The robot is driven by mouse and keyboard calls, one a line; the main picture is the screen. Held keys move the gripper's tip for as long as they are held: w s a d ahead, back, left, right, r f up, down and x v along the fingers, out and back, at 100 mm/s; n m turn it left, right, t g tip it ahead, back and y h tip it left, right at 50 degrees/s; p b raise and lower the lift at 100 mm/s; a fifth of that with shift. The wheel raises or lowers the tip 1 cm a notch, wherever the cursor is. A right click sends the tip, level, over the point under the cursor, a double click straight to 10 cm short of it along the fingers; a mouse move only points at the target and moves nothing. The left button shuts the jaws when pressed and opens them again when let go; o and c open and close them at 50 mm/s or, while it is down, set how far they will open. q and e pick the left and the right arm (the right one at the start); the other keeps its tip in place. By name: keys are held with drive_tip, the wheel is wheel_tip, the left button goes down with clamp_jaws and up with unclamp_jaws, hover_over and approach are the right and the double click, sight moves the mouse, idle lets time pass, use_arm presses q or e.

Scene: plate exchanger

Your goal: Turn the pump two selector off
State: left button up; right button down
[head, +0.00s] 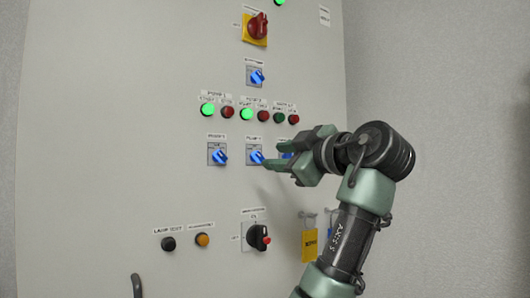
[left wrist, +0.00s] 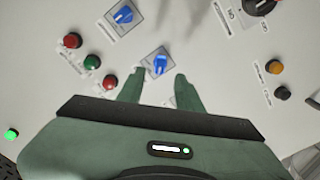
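The pump two selector (head: 256,157) is the middle blue knob of a row of three on the pale panel, under a lit green lamp. Its handle is tilted. My left gripper (head: 268,156) reaches it from the right, fingertips close to the knob. In the left wrist view, the blue selector (left wrist: 159,64) lies between the tips of the two green fingers, which are apart. I cannot tell whether they touch it. My right gripper is in neither view.
Blue selectors sit on both sides: the left one (head: 217,155) is clear, the right one (head: 286,152) is partly hidden by my gripper. Lamps and buttons (head: 263,116) run above. A black rotary switch (head: 258,237) and yellow tag (head: 310,246) are below.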

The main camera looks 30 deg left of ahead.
sight(261, 157)
use_arm(q)
drive_tip(key=p+x, duration=0.2)
drive_tip(key=x, duration=0.4)
drive_tip(key=shift+d, duration=0.1)
clamp_jaws()
